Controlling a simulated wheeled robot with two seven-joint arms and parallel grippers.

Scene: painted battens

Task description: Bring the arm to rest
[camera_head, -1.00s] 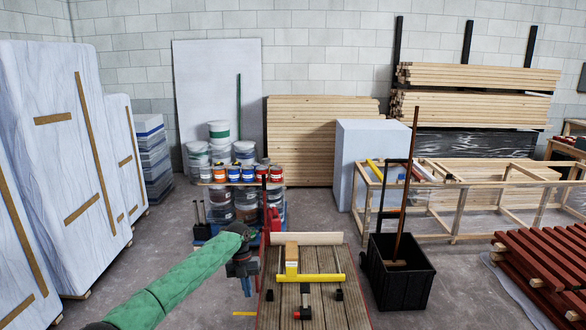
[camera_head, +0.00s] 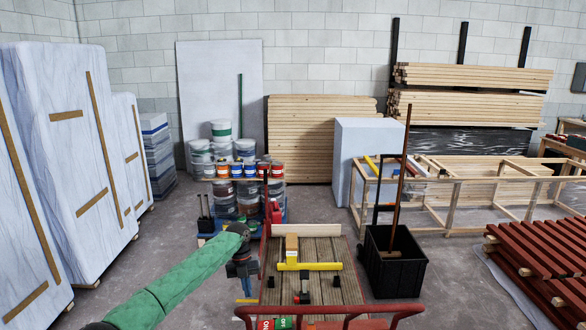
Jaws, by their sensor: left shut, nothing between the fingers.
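My left arm, in a green padded sleeve, comes in from the lower left of the head view. My left gripper (camera_head: 245,286) points down at its end, shut and empty. It appears just left of the flatbed cart (camera_head: 345,284), with its dark wrist overlapping the cart's left edge in the picture. On the cart's plank deck are a yellow bar (camera_head: 325,266), a wooden block (camera_head: 292,243), a pale batten (camera_head: 325,230) and a small black-and-red tool (camera_head: 304,285). My right gripper is not in view.
The cart's red handle rail (camera_head: 330,311) crosses the bottom. A black bin (camera_head: 395,272) with a broom stands right of the cart. Red battens (camera_head: 545,255) lie at far right. Paint cans and tubs (camera_head: 250,170) are stacked behind. Wrapped panels (camera_head: 75,160) stand left. Grey floor is open at left.

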